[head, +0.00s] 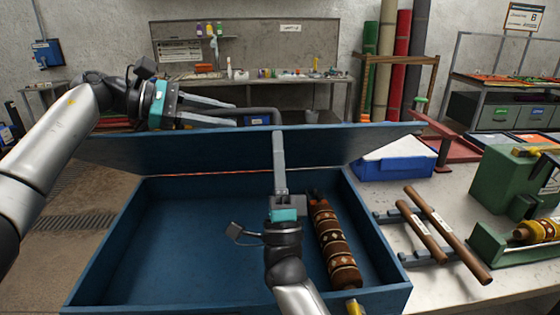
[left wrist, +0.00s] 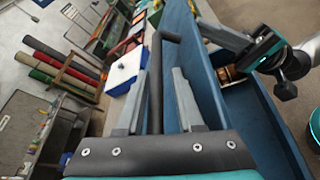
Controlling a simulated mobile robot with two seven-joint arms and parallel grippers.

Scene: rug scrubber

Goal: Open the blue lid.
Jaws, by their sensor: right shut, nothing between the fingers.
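The blue lid (head: 210,152) stands raised along the back of the blue box (head: 170,235), so the box is open. It also shows in the left wrist view (left wrist: 183,58). A dark grey bar handle (head: 268,111) sits at the lid's far side. My left gripper (head: 234,112) is open beyond the lid's top edge; in the left wrist view the bar (left wrist: 156,85) runs between its parted fingers, grip contact unclear. My right gripper (head: 279,136) is shut and empty, its fingers pointing up in front of the lid's inner face; whether they touch is unclear.
The box's left half is clear.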

